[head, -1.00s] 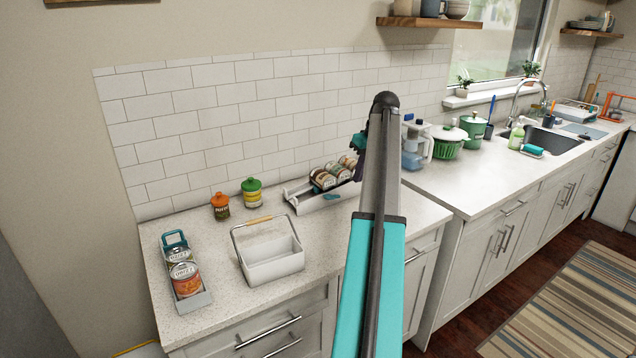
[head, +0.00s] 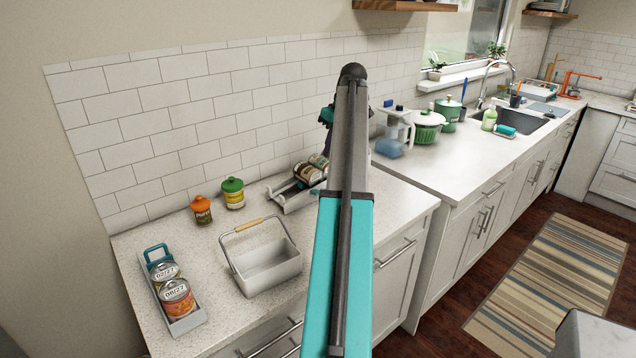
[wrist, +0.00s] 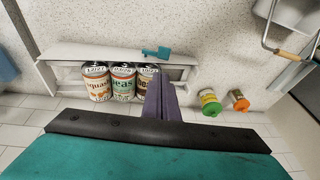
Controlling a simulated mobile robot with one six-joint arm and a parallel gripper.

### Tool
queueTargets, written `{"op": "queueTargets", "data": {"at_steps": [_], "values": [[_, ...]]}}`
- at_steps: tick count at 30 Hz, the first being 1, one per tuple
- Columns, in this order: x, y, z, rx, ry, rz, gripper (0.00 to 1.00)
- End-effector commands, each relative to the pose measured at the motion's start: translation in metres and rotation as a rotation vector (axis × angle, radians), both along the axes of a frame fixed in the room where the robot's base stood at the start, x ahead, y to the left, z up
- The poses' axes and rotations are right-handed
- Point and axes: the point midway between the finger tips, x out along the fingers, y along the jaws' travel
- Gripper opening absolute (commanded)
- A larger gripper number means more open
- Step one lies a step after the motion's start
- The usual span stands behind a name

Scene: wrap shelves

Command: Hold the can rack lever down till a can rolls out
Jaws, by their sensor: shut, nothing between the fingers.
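The white can rack (head: 292,199) stands on the counter against the tiled wall, partly hidden by my arm in the head view. In the wrist view the rack (wrist: 75,51) holds three cans in a row: an orange-labelled can (wrist: 95,84), a green-labelled can (wrist: 121,86) and a brown-labelled can (wrist: 146,80). The teal lever (wrist: 157,52) sits at the rack's front rail. My gripper (wrist: 160,78) is shut and empty, its purple fingers beside the brown-labelled can and close to the lever. I cannot tell whether they touch. The fingertips are hidden in the head view.
A white handled basket (head: 268,270), a two-can carrier (head: 187,322), an orange-lidded jar (head: 201,211) and a green-lidded jar (head: 233,194) stand left of the rack. A water pitcher (head: 390,146) and green pot (head: 428,128) stand to the right.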

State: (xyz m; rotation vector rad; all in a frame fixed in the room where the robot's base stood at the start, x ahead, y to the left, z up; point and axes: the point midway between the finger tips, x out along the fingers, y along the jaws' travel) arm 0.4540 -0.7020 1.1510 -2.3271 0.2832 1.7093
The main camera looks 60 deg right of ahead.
Motion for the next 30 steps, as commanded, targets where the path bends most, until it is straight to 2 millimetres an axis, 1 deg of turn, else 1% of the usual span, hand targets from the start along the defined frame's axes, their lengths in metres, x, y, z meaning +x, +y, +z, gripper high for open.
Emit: {"op": "queueTargets", "data": {"at_steps": [5,11,17,30], "values": [[0.001,0.000,-0.002,0.000,0.000,0.000,0.00],[0.004,0.001,-0.013,0.001,0.001,0.000,0.00],[0.011,0.001,-0.033,0.002,0.001,0.001,0.00],[0.027,-0.001,-0.085,0.001,0.002,0.000,0.00]]}}
